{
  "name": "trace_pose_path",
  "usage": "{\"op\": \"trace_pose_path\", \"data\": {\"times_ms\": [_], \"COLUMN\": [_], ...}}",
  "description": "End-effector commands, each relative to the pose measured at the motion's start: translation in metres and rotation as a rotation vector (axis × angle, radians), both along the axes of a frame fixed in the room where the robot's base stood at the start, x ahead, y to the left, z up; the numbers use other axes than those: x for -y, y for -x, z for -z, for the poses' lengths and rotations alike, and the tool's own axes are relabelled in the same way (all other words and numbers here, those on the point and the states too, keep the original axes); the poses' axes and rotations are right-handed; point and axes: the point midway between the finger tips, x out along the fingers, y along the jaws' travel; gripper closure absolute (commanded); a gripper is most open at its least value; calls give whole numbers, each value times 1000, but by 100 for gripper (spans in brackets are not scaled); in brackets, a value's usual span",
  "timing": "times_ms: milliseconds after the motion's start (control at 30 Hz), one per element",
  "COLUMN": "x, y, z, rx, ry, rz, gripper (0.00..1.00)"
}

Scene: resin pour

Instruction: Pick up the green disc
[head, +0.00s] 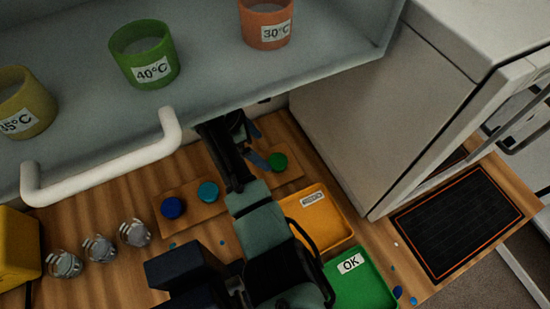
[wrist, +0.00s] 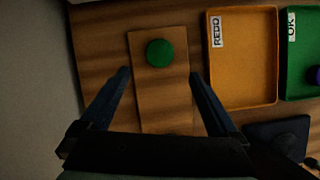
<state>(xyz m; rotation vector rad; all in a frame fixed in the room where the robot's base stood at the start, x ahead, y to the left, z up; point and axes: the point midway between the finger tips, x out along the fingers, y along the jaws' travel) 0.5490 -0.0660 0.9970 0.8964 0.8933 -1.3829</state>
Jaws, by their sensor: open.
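The green disc (head: 278,161) lies on a wooden board at the right of the row of discs. In the wrist view the green disc (wrist: 159,53) sits near the far end of the board (wrist: 145,95), ahead of and roughly between the lines of my fingers. My gripper (wrist: 160,75) is open and empty, with one dark finger on each side of the board. In the head view my gripper (head: 262,157) is just left of the disc, partly hidden by my arm. I cannot tell its exact height above the board.
A blue disc (head: 173,207) and a teal disc (head: 208,191) lie left of my arm. An orange REDO tray (head: 341,238) and a green OK tray (head: 372,280) are at the right. A shelf with cups (head: 145,68) and a white handle (head: 100,165) overhangs the table. A large grey cabinet (head: 380,100) stands behind the trays.

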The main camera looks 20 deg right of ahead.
Motion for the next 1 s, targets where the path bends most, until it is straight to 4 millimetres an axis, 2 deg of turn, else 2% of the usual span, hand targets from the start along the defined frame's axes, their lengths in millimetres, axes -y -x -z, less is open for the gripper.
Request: {"op": "trace_pose_path", "data": {"times_ms": [100,367,600,900,933,1000], "x": [8,20,38,40,40,40], "y": [1,1,2,1,1,1], "z": [16,32,63,69,69,69], "rx": [-2,-1,-2,2,2,2], "ry": [1,1,0,0,-1,0], "rz": [0,2,1,0,0,0], "gripper": [4,4,4,4,6,18]}}
